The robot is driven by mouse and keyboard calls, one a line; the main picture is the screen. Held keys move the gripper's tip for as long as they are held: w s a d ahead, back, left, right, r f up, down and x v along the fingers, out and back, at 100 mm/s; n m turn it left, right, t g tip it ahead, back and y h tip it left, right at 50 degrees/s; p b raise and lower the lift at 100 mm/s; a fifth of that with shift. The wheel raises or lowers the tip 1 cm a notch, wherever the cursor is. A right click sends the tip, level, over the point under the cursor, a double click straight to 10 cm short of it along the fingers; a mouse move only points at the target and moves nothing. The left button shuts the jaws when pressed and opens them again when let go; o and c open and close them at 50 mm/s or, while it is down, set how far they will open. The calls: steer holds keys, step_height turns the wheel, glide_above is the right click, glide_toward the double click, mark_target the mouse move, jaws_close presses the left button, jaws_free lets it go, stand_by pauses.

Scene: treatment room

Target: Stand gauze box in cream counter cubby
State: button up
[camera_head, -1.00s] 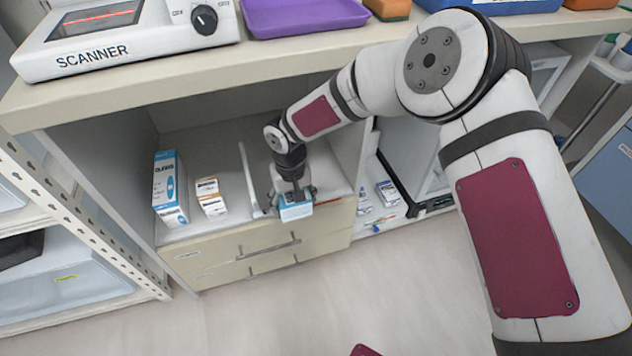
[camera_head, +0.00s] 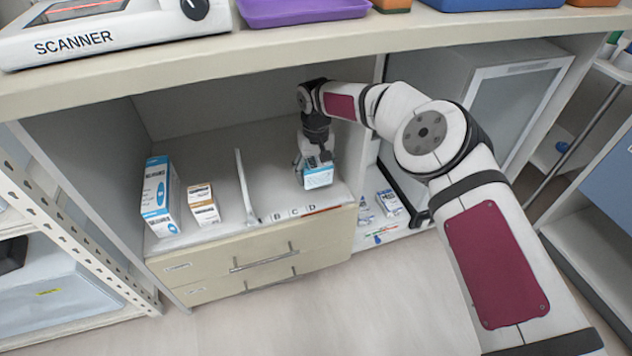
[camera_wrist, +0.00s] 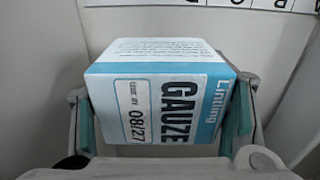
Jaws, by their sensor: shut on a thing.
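The gauze box (camera_head: 319,178) is a small white and light-blue carton. My gripper (camera_head: 316,162) is shut on it inside the cream counter cubby (camera_head: 205,150), to the right of the upright divider. In the wrist view the gauze box (camera_wrist: 160,92) sits between the two green-padded fingers of my gripper (camera_wrist: 165,120), with the words GAUZE, Linting and 08/27 readable. The box is over the cubby floor near the front right; I cannot tell whether it touches the floor.
A thin white divider (camera_head: 245,187) stands left of my gripper. Left of it are a tall blue-white box (camera_head: 160,196) and a smaller white-brown box (camera_head: 203,205). A strip lettered B, C, D (camera_head: 294,214) runs along the front edge. Drawers (camera_head: 265,262) lie below; the counter top (camera_head: 300,50) overhangs.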

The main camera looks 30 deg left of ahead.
mark_target(316, 161)
steer(key=shift+w+f+b, duration=0.1)
steer(key=shift+f+b, duration=0.95)
steer(key=shift+f, duration=0.7)
steer(key=shift+f, duration=0.2)
steer(key=o, duration=1.3)
steer(key=shift+r, duration=0.1)
step_height(316, 161, up, 8)
steer(key=p, duration=0.3)
steer(key=shift+f, duration=0.2)
